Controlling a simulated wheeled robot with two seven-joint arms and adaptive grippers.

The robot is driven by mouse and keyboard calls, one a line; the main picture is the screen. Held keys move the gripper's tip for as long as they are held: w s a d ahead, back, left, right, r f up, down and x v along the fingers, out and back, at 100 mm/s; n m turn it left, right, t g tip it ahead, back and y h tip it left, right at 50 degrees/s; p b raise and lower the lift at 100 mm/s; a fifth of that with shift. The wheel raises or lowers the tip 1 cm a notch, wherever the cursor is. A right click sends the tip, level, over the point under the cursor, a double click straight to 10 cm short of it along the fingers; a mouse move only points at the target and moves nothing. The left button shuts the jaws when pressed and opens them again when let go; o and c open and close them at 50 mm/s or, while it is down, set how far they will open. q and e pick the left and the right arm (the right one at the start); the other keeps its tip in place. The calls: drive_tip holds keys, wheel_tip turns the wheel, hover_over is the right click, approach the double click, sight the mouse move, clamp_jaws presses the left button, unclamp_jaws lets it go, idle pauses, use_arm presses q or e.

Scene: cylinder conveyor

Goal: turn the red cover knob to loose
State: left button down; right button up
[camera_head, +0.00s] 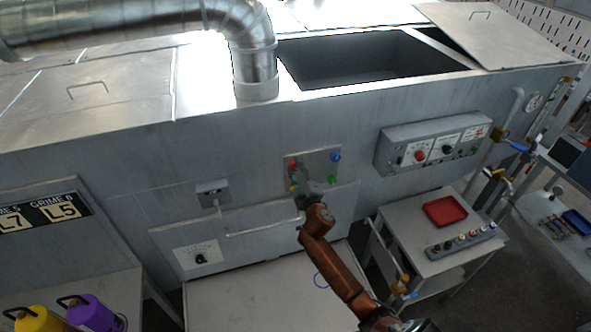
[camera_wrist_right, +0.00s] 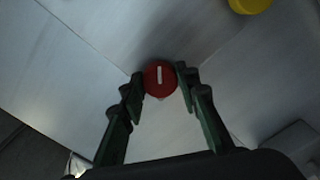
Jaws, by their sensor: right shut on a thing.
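The red cover knob (camera_wrist_right: 160,76) is round with a white bar mark, which stands almost upright in the right wrist view. My right gripper (camera_wrist_right: 161,82) has one finger on each side of the knob and is shut on it. In the head view the red knob (camera_head: 293,164) is at the upper left of a small panel (camera_head: 318,160) on the grey machine's front. My right arm reaches up to this panel from below, and its hand hides part of it. My left gripper is not in view.
A yellow knob (camera_wrist_right: 250,4) lies close by in the wrist view. Blue (camera_head: 336,157) and green (camera_head: 333,179) knobs share the panel. A handle bar (camera_head: 262,230) sticks out below it. A side table with a red tray (camera_head: 445,211) stands right.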

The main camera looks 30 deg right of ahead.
drive_tip(key=n, duration=0.3)
drive_tip(key=shift+n, duration=0.4)
drive_tip(key=n, duration=0.3)
drive_tip(key=shift+n+p, duration=0.3)
drive_tip(key=shift+p, duration=0.1)
drive_tip(key=n+p, duration=0.1)
drive_tip(key=n, duration=0.5)
drive_tip(key=shift+p, duration=0.3)
drive_tip(key=n+p, duration=0.2)
drive_tip(key=n, duration=0.4)
drive_tip(key=shift+n, duration=0.4)
drive_tip(key=n+p, duration=0.3)
drive_tip(key=n, duration=0.2)
drive_tip(key=shift+f+n, duration=0.1)
drive_tip(key=shift+n, duration=0.3)
drive_tip(key=o, duration=1.2)
drive_tip(key=shift+c, duration=0.2)
